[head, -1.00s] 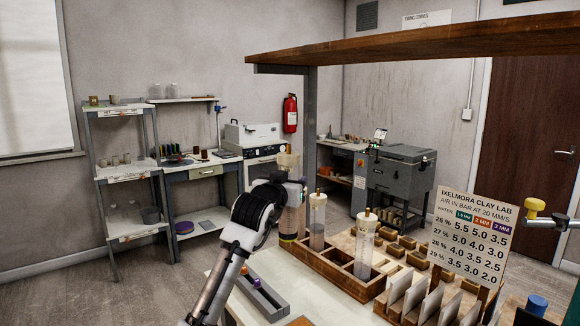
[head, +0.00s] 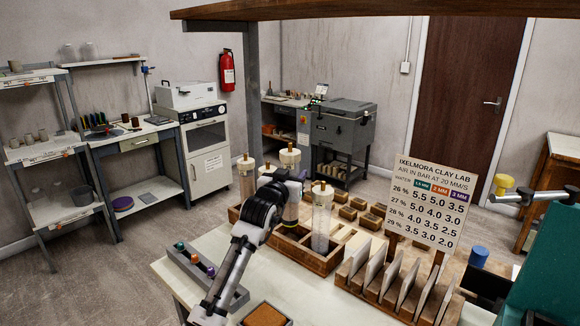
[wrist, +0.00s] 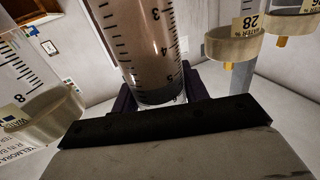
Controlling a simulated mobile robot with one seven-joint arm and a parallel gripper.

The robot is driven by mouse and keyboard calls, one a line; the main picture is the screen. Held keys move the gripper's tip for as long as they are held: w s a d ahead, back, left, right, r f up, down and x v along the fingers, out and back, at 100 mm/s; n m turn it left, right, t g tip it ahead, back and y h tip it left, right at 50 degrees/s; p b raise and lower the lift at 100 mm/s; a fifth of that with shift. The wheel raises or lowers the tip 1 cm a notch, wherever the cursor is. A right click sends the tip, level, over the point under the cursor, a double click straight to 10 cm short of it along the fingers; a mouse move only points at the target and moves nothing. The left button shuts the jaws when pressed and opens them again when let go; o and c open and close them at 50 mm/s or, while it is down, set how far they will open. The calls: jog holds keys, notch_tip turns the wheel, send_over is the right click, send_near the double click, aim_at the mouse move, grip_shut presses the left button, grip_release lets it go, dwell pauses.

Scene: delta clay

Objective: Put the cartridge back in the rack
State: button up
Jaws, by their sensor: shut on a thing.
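My gripper (head: 286,182) is shut on a clear cartridge (head: 290,160) with a pale cap, held roughly upright. In the wrist view, its scaled, brownish tube (wrist: 150,45) stands between my dark fingers (wrist: 168,92). The wooden rack (head: 322,268) stands on the table. One cartridge (head: 246,178) stands toward its left end and another (head: 322,215) toward its right. In the head view, the held cartridge is between these two, over or at the rack.
Wooden blocks (head: 352,212) and upright pale plates (head: 385,270) are right of the rack. A sign (head: 430,200) stands behind the plates. A grey tray (head: 205,278) with coloured tips lies left of my arm. A wooden shelf (head: 330,9) spans above.

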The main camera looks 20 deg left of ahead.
jog(key=shift+w+d+f, duration=0.3)
jog(key=shift+w+f, duration=0.05)
jog(key=shift+w, duration=0.05)
jog(key=shift+f+b, duration=2.1)
jog(key=shift+f, duration=1.55)
jog(key=o, duration=1.5)
jog(key=shift+f, duration=0.1)
jog(key=s+b, duration=0.2)
jog(key=s, duration=0.5)
jog(key=s+b, duration=0.3)
jog(key=s, duration=0.4)
jog(key=shift+a, duration=0.2)
jog(key=shift+w, duration=0.1)
